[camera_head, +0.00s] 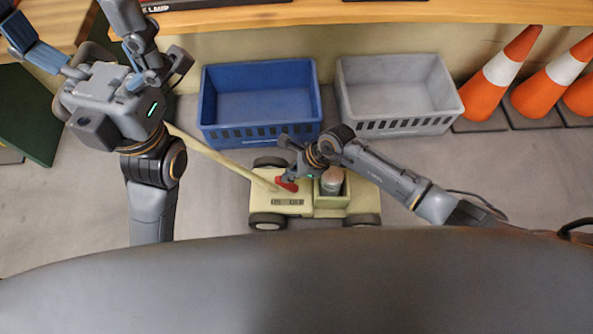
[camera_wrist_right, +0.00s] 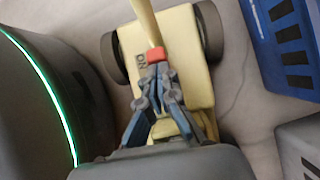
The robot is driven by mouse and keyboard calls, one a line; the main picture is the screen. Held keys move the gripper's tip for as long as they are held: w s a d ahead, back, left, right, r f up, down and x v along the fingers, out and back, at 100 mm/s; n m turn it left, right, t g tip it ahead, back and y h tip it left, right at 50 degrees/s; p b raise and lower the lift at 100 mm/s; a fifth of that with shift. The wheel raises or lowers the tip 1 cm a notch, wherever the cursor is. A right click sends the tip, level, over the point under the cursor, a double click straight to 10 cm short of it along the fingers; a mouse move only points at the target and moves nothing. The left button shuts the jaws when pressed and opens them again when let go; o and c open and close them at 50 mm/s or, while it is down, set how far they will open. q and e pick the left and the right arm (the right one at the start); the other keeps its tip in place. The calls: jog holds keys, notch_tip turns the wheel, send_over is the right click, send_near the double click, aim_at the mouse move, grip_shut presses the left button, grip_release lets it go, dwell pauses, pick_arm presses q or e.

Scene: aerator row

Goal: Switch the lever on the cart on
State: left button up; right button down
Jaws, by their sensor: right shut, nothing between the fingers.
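The cart (camera_head: 318,212) is pale yellow, low and wheeled, on the floor in the middle of the head view. The lever (camera_head: 287,184) shows as a red piece on its top. My right gripper (camera_head: 291,177) is shut and empty, with its tips right at the lever. In the right wrist view, the shut right gripper (camera_wrist_right: 158,70) lies just below the red lever (camera_wrist_right: 156,53), partly covering it; I cannot tell whether they touch. An ON label (camera_wrist_right: 140,60) shows beside the lever. My left gripper (camera_head: 70,18) is raised at upper left, fingers spread and empty.
The cart's long pale handle (camera_head: 215,153) slants up to the left. A can (camera_head: 332,181) stands in the cart's box. A blue crate (camera_head: 260,130) and a grey crate (camera_head: 405,124) stand behind. Orange cones (camera_head: 502,70) stand at right. Floor left of the cart is clear.

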jog(key=shift+a+f, duration=0.3)
jog(key=shift+a, duration=0.3)
jog(key=shift+d, duration=0.1)
jog(key=shift+d+f, duration=0.3)
jog(key=shift+d, duration=0.35)
